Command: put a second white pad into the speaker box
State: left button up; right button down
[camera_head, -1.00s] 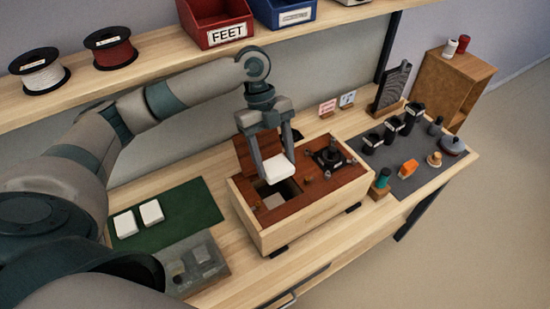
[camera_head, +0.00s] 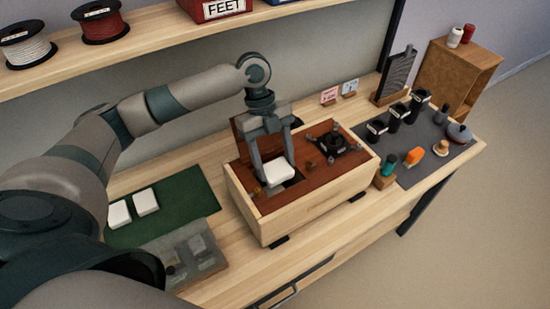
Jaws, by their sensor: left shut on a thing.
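The speaker box (camera_head: 312,212) is an open-looking wooden case with a red-brown top panel, standing on the bench. A white pad (camera_head: 278,173) is held by my left gripper (camera_head: 274,168), which is shut on it right above the square opening in the panel's left part. The pad covers most of the opening, so what lies inside is mostly hidden. Two more white pads (camera_head: 119,214) (camera_head: 146,201) lie side by side on the green mat (camera_head: 185,205) at the left. My right gripper is not in view.
A grey tray (camera_head: 190,258) lies in front of the green mat. A black part with several arms (camera_head: 333,144) sits on the panel's right side. A dark mat (camera_head: 405,170) with several small parts is at the right. A shelf (camera_head: 160,40) with spools runs above.

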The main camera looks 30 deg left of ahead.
pick_arm(q)
jog(key=shift+f, duration=0.95)
jog(key=o, duration=1.1)
